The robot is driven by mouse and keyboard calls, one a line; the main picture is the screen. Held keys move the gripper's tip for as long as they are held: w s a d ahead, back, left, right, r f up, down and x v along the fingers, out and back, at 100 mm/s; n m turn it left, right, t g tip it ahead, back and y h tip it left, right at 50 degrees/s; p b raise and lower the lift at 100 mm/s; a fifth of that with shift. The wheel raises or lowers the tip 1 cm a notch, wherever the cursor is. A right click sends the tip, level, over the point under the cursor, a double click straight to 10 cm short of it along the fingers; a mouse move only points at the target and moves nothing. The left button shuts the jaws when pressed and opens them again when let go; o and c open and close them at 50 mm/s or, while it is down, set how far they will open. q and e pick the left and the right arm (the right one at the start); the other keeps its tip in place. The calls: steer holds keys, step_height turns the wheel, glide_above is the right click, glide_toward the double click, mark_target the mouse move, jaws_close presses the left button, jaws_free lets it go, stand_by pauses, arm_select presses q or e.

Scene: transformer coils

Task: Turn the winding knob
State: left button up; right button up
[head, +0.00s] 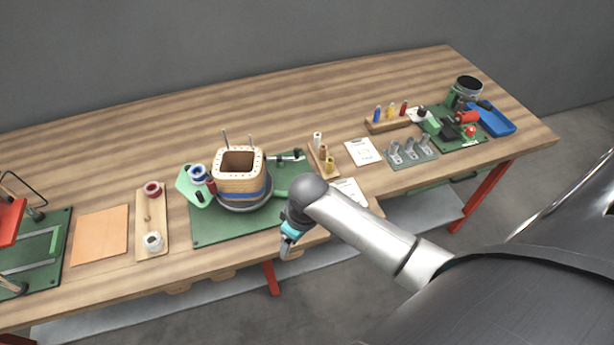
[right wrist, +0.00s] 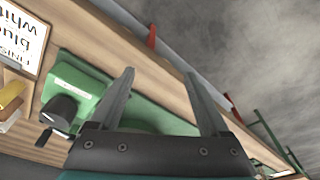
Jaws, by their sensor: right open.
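The winding machine has a green base plate (head: 212,229) with a square tan coil former (head: 240,183), banded in blue, on a grey round turntable. In the right wrist view a black knob (right wrist: 61,108) sits on a green box (right wrist: 88,85) with a white label, to the left of my right gripper (right wrist: 158,75). In the head view my right arm hides the box and knob. My right gripper (head: 288,248) is open and empty, pointing down at the table's front edge, apart from the knob. My left gripper is not in view.
A wooden block with small spools (head: 323,160) and a clipboard (head: 362,152) lie right of the machine. A board with two spools (head: 142,218) and an orange sheet (head: 100,234) lie left. A blue tray (head: 496,123) is at the far right.

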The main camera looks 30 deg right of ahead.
steer(key=w+d+r+g+p, duration=0.1)
steer(key=w+d+r, duration=0.25)
steer(key=r, duration=0.25)
steer(key=w+d+r+h+p, duration=0.1)
steer(key=w+d+r, duration=0.25)
steer(key=r, duration=0.25)
steer(key=w+d+r+g, duration=0.1)
steer(key=w+d+r, duration=0.25)
steer(key=r, duration=0.25)
steer(key=shift+n, duration=0.4)
step_height(320, 180, down, 16)
steer(key=shift+r+b, duration=0.25)
steer(key=shift+b, duration=0.9)
jaws_close()
